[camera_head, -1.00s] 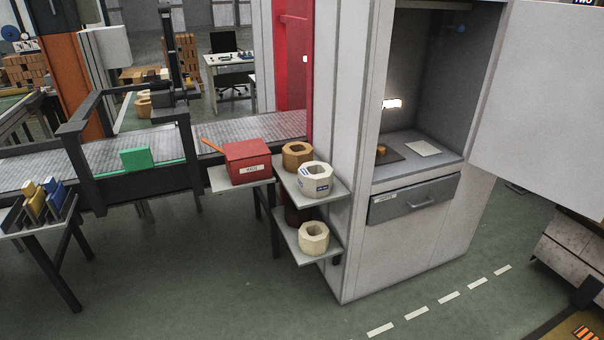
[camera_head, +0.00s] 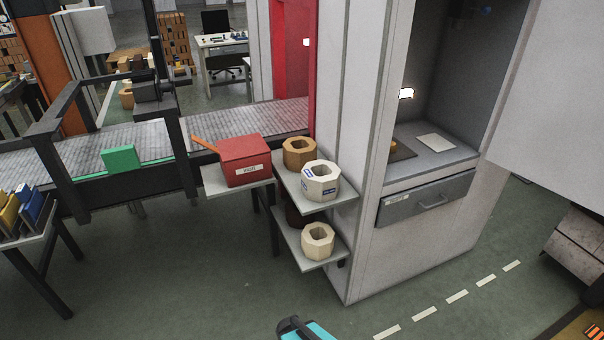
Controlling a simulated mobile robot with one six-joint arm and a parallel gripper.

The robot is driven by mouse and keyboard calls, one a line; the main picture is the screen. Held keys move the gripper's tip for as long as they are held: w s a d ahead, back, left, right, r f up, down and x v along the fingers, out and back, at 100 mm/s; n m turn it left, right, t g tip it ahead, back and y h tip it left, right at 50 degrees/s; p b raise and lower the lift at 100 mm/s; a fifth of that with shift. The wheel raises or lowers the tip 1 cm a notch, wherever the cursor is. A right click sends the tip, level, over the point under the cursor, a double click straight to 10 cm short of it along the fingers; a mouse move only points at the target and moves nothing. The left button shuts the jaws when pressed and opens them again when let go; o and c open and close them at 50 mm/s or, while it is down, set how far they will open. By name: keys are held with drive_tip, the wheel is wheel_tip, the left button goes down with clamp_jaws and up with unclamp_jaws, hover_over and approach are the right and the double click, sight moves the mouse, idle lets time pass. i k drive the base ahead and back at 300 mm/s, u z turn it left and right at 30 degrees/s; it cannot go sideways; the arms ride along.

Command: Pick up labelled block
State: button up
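A cream octagonal block (camera_head: 321,182) with a round hole and blue-and-white labels stands on the upper grey shelf (camera_head: 322,208), beside the white cabinet. A tan octagonal block (camera_head: 299,152) stands just behind it, and a plain cream one (camera_head: 317,241) is on the lower shelf (camera_head: 322,263). A red box (camera_head: 244,160) with a white label sits on the small table to the left. A teal and dark part, seemingly of my arm, shows at the bottom edge, well below the shelves. My gripper's fingers are not visible.
A conveyor with a black frame and a green block (camera_head: 121,158) runs along the left. A rack of yellow and blue pieces (camera_head: 30,212) is at the far left. The open white cabinet (camera_head: 422,225) stands right of the shelves. Green floor in front is clear.

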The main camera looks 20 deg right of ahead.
sight(320, 179)
drive_tip(key=u, duration=0.4)
drive_tip(key=i, duration=1.15)
drive_tip(key=u, duration=0.15)
